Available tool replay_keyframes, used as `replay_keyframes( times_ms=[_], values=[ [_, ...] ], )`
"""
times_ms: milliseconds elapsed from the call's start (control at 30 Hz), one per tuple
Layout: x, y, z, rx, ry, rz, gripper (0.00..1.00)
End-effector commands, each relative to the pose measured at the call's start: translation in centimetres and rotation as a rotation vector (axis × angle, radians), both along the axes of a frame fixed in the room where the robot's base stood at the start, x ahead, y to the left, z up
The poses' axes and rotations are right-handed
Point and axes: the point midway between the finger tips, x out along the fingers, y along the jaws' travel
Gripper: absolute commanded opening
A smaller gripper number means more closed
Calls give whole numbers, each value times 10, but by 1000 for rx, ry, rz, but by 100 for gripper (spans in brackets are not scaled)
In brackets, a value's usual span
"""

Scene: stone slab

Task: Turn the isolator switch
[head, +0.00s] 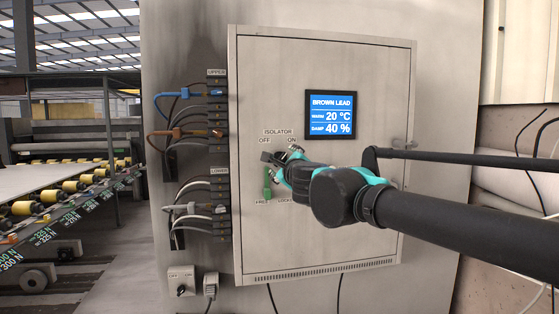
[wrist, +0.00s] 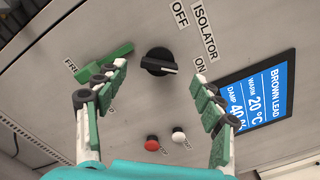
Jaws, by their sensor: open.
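The isolator switch (wrist: 158,61) is a black rotary knob with a raised bar and a white mark, on the grey cabinet door (head: 320,71). In the wrist view its marked end points right, towards the ON label (wrist: 199,65) rather than the OFF label (wrist: 180,13). My gripper (head: 281,154) hides the knob in the head view. In the wrist view my open gripper (wrist: 160,72) has one fingertip on either side of the knob, both apart from it. The left fingertips overlap a green lever (wrist: 108,61) in the picture; I cannot tell whether they touch.
The green lever also shows in the head view (head: 267,182), above FREE and LOCKED labels. A red button (wrist: 152,143) and a white button (wrist: 179,134) lie between my fingers. A blue display (head: 331,115) reads BROWN LEAD. Cable sockets (head: 217,106) line the cabinet's left side.

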Motion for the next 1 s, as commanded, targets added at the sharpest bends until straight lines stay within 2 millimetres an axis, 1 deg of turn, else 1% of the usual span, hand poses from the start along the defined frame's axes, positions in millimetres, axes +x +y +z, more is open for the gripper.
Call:
replay_keyframes(
  times_ms=[33, 200, 400, 567, 833, 867, 1000],
  values=[
    [9, 2, 0, 0, 0, -1, 68],
    [34, 9, 0, 0, 0, -1, 68],
    [53, 15, 0, 0, 0, 0, 68],
    [59, 17, 0, 0, 0, 0, 68],
    [60, 17, 0, 0, -1, 1, 68],
    [60, 17, 0, 0, -1, 1, 66],
    [60, 17, 0, 0, -1, 1, 48]
  ],
)
